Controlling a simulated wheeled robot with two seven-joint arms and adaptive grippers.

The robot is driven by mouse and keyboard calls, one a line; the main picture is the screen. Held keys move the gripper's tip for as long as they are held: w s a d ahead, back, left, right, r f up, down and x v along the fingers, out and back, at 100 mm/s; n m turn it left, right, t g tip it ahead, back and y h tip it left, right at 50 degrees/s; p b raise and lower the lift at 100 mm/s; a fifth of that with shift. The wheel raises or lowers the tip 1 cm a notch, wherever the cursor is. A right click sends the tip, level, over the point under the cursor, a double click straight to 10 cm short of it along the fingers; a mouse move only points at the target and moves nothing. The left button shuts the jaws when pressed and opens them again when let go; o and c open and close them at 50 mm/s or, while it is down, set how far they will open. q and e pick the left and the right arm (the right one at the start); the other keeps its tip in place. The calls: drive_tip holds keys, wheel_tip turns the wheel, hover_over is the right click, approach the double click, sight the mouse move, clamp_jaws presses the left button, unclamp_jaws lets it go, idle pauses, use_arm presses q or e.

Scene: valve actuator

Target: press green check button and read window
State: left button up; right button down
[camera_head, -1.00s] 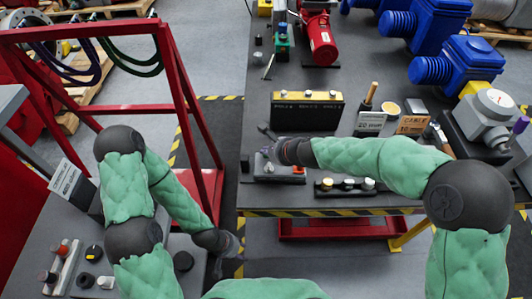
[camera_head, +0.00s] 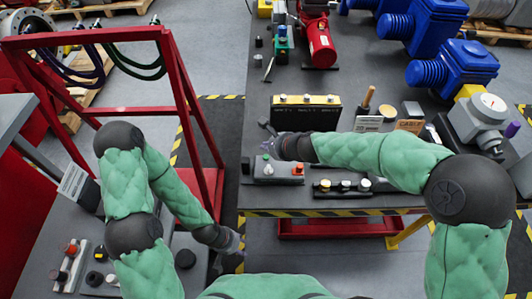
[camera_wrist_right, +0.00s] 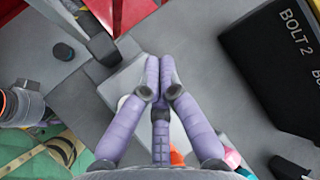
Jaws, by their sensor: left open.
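A small dark button box (camera_head: 276,178) sits at the near left of the right-hand workbench. It carries a green button (camera_head: 266,157), a pale lever-like part (camera_head: 268,169) and a red button (camera_head: 298,167). My right gripper (camera_head: 268,147) is just behind the green button in the head view; I cannot tell whether they touch. In the right wrist view its purple fingers (camera_wrist_right: 157,62) are drawn together at the tips with nothing visible between them, over a light grey surface. My left gripper (camera_head: 232,243) is open and empty, low beside the left bench. No read window is clearly visible.
A black block with yellow top (camera_head: 307,114) stands behind my right forearm. A gauge unit (camera_head: 480,115) and blue motors (camera_head: 440,65) stand farther right. A red frame (camera_head: 185,110) rises at left.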

wheel_tip(320, 180, up, 2)
drive_tip(key=shift+r+p, duration=0.1)
drive_tip(key=shift+p, duration=0.7)
